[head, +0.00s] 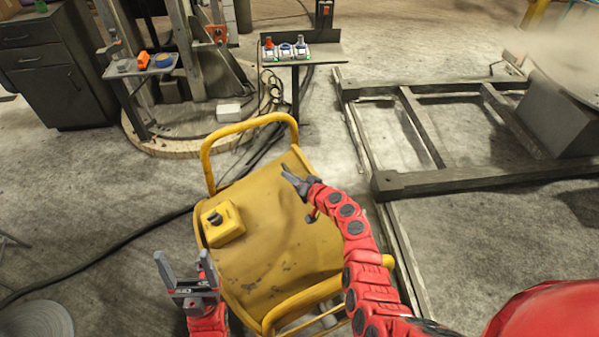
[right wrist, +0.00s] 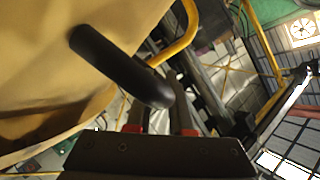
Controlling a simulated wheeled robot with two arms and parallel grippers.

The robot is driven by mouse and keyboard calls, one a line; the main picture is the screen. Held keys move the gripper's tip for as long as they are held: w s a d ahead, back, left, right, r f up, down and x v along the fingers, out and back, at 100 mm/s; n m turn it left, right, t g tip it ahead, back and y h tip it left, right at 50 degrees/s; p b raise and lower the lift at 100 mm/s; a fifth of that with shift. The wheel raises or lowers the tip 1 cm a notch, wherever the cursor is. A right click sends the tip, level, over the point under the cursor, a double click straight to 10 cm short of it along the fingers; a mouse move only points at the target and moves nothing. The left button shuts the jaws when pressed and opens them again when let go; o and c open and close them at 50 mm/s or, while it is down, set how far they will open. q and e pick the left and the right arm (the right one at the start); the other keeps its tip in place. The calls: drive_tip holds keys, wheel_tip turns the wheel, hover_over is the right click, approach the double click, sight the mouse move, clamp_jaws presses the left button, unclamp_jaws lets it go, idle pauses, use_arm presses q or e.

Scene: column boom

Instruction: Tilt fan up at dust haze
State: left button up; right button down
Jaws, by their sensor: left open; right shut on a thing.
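The fan is a yellow drum (head: 285,245) in a yellow tube frame (head: 207,165). A yellow control box with a black knob (head: 226,224) sits on its left side. A black handle (right wrist: 115,62) sticks out from the yellow drum in the right wrist view. My right gripper (head: 297,180) is at the drum's upper right side, shut on the handle; its fingers (right wrist: 162,112) meet the handle's end. My left gripper (head: 185,270) is open and empty, left of the drum below the control box. Pale dust haze (head: 555,50) hangs at the upper right.
A low dark metal frame (head: 430,185) lies on the floor to the right. A small stand with coloured switches (head: 288,52) is behind the fan. A dark cabinet (head: 50,65) stands far left. A black cable (head: 110,245) crosses the floor on the left.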

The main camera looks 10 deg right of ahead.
drive_tip(key=c, duration=0.8)
unclamp_jaws()
drive_tip(key=shift+d, duration=0.1)
drive_tip(key=shift+s+d+r, duration=0.2)
drive_tip(key=shift+s+d, duration=0.1)
drive_tip(key=shift+s, duration=0.2)
drive_tip(key=b+v, duration=0.3)
drive_tip(key=v, duration=1.3)
drive_tip(key=shift+d+f, duration=0.1)
drive_tip(key=shift+f, duration=0.1)
